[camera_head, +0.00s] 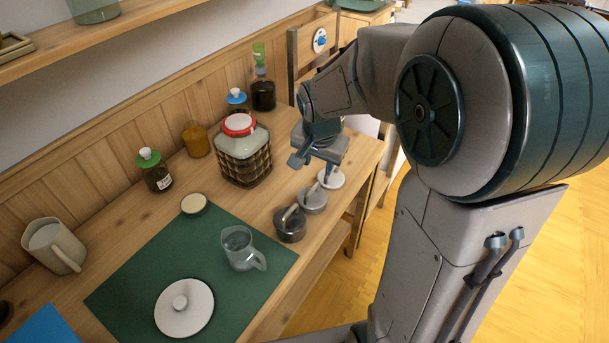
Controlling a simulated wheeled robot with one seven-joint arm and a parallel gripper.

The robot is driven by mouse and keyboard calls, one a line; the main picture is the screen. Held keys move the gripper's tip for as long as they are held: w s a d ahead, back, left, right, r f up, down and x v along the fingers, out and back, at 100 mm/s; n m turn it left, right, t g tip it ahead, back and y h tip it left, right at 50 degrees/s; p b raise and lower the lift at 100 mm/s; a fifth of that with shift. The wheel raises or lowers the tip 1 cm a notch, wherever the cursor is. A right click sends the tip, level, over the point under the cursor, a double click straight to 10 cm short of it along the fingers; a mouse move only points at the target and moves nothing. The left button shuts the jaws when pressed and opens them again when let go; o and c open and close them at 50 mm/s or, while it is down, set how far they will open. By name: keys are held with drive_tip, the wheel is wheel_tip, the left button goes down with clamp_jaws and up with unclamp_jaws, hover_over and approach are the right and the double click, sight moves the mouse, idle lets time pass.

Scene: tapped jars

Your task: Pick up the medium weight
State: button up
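Three round weights with upright handles stand in a row near the table's right edge. The nearest is a dark grey weight (291,228), the largest. The middle one is a lighter grey weight (313,202), medium in size. The farthest is a small whitish weight (333,181). My gripper (322,163) points down above the far end of the row, closest to the whitish weight. It hides part of that weight's top. Its fingers are small and partly hidden, so I cannot tell whether they are open or touching anything.
A red-lidded jar in a woven basket (244,160) stands left of my gripper. Bottles (155,176) line the back wall. A glass jug (240,250) and a white lid (184,308) sit on a green mat (130,275). The table's right edge is close to the weights.

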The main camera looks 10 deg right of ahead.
drive_tip(key=w+f, duration=0.1)
drive_tip(key=w, duration=0.1)
hover_over(312, 187)
drive_tip(key=s, duration=0.2)
wheel_tip(312, 187, down, 8)
drive_tip(key=shift+m, duration=0.3)
drive_tip(key=shift+p+x, duration=0.55)
drive_tip(key=shift+x, duration=2.05)
drive_tip(key=shift+a, duration=0.2)
clamp_jaws()
